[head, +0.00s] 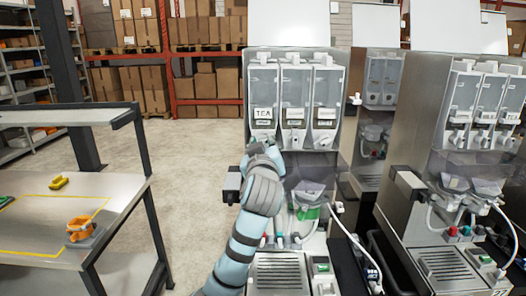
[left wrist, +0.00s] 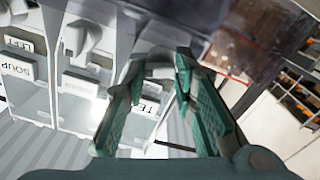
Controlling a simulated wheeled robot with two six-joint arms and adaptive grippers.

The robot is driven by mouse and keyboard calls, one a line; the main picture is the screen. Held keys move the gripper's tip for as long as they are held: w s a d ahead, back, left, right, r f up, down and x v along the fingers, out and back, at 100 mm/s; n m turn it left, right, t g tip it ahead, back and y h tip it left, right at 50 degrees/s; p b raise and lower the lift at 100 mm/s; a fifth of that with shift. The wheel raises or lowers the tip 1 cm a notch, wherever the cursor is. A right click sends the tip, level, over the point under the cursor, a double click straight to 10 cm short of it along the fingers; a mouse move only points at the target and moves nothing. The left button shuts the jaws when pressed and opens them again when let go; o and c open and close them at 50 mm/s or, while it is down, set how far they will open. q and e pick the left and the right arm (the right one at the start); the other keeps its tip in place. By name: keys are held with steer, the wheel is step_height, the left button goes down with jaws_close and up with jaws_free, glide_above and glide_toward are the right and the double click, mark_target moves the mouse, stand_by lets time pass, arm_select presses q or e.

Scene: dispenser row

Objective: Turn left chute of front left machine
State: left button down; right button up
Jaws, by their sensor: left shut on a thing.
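The front left machine (head: 289,262) has three clear canisters side by side, each with a white chute under it. The left canister (head: 263,85) bears a TEA label; its label also shows in the left wrist view (left wrist: 149,108). My left gripper (head: 262,147) is at the left chute, reached from below and in front. In the left wrist view, the green fingers of the left gripper (left wrist: 160,82) are shut on the left chute (left wrist: 159,70). The gripper hides most of this chute in the head view. My right gripper is not in view.
The middle chute (head: 295,140) is close on the right of my gripper. More dispensers stand to the right, including one with several chutes (head: 482,137). A grey table (head: 120,187) with an orange item (head: 80,228) stands left. Open floor (head: 195,170) lies between.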

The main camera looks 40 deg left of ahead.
arm_select(q)
steer(key=shift+f+n+b, duration=0.1)
steer(key=shift+n+b, duration=4.5)
steer(key=shift+n, duration=2.1)
steer(key=c, duration=1.3)
jaws_free()
steer(key=shift+d, duration=0.15)
